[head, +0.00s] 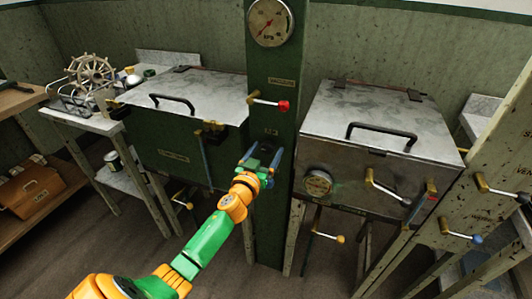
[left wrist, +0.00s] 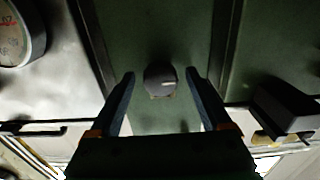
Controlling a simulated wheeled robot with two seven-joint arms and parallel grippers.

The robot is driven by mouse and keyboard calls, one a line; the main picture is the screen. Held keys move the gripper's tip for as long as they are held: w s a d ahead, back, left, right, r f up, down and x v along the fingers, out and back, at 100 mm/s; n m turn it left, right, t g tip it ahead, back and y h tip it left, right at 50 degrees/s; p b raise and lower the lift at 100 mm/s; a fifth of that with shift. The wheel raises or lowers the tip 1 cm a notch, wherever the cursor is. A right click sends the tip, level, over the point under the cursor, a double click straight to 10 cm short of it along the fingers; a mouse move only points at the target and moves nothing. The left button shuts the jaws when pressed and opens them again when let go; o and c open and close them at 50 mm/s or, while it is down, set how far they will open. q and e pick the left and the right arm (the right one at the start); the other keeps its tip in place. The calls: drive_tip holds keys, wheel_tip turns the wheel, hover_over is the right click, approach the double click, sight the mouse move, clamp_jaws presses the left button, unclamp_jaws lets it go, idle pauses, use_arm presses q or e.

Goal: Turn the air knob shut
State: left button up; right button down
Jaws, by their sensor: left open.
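The air knob (left wrist: 159,79) is a small, round dark knob with a pale mark on its face, on the green column (head: 283,80). In the left wrist view it appears between my two fingertips, with a visible gap on each side. I cannot tell whether the fingertips reach around it or stop short of it. In the head view my left gripper (head: 262,157) is at the column, just below a small label (head: 271,131), and mostly hides the knob. My left gripper is open and empty; it also shows in the left wrist view (left wrist: 160,75). My right gripper is not in view.
A red-tipped lever (head: 270,103) and a pressure gauge (head: 270,22) are above on the column. Lidded metal basins stand close on the left (head: 190,88) and right (head: 385,115). The right one carries a dial (head: 317,183) and a lever (head: 387,187).

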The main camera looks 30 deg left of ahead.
use_arm(q)
clamp_jaws()
drive_tip(key=shift+m, duration=0.4)
drive_tip(key=m, duration=0.3)
drive_tip(key=shift+a+m, duration=0.1)
drive_tip(key=shift+m, duration=0.3)
drive_tip(key=m, duration=0.9)
drive_tip(key=shift+m, duration=2.2)
